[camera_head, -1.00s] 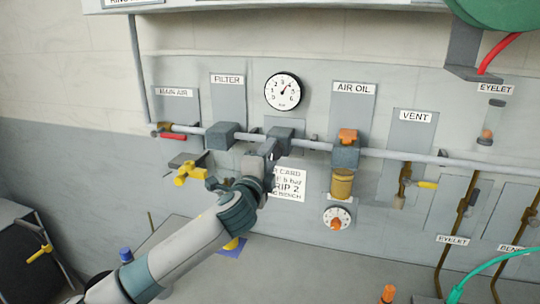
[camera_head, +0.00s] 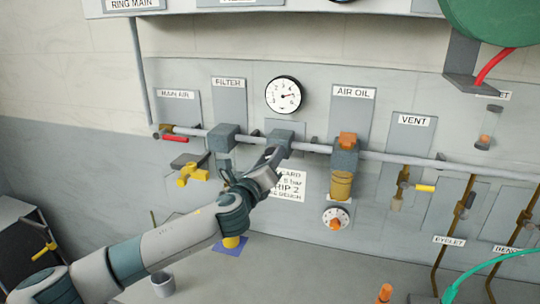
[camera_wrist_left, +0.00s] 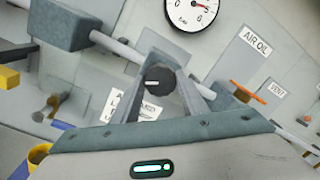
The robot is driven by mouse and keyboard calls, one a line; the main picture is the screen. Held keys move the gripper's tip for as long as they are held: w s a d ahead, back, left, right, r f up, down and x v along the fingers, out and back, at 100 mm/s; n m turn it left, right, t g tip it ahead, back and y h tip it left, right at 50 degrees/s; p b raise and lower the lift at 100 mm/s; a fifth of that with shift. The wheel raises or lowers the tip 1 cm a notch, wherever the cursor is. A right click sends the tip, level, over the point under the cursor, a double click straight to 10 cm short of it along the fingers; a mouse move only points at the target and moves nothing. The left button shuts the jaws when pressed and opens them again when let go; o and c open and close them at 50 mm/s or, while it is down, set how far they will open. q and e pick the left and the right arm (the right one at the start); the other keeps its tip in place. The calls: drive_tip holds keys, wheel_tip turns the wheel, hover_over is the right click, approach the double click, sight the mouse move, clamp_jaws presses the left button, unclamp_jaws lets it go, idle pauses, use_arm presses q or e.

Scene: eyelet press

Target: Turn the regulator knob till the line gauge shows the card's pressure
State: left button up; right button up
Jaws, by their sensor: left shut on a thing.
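The line gauge (camera_head: 284,95) is a round white dial above the pipe. Its black needle points right and slightly up, near the 4–5 side. The gauge also shows, cut off at the top, in the left wrist view (camera_wrist_left: 191,12). The dark round regulator knob (camera_wrist_left: 160,82) has a white mark, lying nearly level. My left gripper (camera_head: 275,154) is shut on the knob, a finger on each side, below the grey regulator block (camera_head: 280,139). The white card (camera_head: 291,186) is partly hidden behind the gripper; its pressure figure is too small to read surely. My right gripper is out of view.
A grey pipe (camera_head: 400,155) runs along the panel. A filter block (camera_head: 223,137) is left of the regulator. The air oil unit (camera_head: 344,160) and a dial with an orange knob (camera_head: 336,218) are to the right. A yellow valve handle (camera_head: 190,174) is at left.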

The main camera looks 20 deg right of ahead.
use_arm(q)
drive_tip(key=shift+m+p, duration=0.45)
drive_tip(key=shift+m, duration=0.95)
drive_tip(key=shift+f, duration=0.1)
drive_tip(key=o, duration=1)
drive_tip(key=shift+o, duration=0.2)
drive_tip(key=b+v, duration=0.7)
drive_tip(key=v, duration=1)
drive_tip(key=shift+a, duration=0.2)
drive_tip(key=shift+s, duration=0.1)
